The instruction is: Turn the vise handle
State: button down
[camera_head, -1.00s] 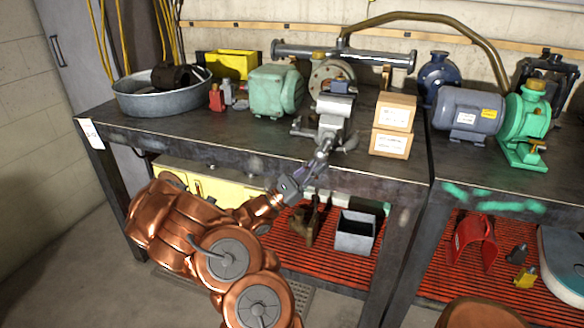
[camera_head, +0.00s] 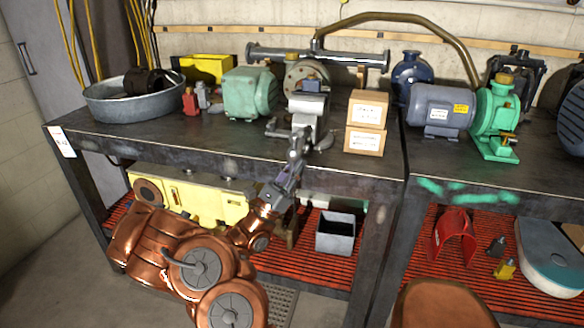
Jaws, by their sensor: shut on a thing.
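The grey metal vise (camera_head: 309,106) is mounted at the front edge of the dark workbench (camera_head: 220,142). Its handle (camera_head: 297,146) sticks out at the front, over the bench edge. My gripper (camera_head: 291,172) reaches up to the handle from below and in front, and is shut on it. The fingertips and the exact grip are small and partly hidden. My copper-coloured arm extends from the lower left.
Two stacked cardboard boxes (camera_head: 367,122) stand right of the vise. A green motor (camera_head: 250,93) and a round metal tub (camera_head: 130,102) are to its left. Below, the shelf holds a yellow case (camera_head: 190,197) and a grey bin (camera_head: 336,232). The floor at left is clear.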

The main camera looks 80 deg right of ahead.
jog(key=shift+w+r+h, duration=0.15)
jog(key=shift+w+r, duration=0.05)
jog(key=shift+r, duration=0.3)
jog(key=shift+w+r+h, duration=0.15)
jog(key=shift+w+r, duration=0.05)
jog(key=shift+r, duration=0.3)
jog(key=c, duration=1.5)
grip_release()
jog(key=shift+o, duration=0.8)
jog(key=shift+s+d+f, duration=0.1)
jog(key=shift+s+d, duration=0.05)
jog(key=shift+d, duration=0.15)
jog(key=shift+o, duration=0.9)
jog(key=shift+a+f, duration=0.1)
jog(key=shift+f, duration=0.5)
jog(key=shift+f, duration=0.1)
jog(key=v, duration=1.2)
jog(key=shift+a+r, duration=0.1)
jog(key=shift+r, duration=0.15)
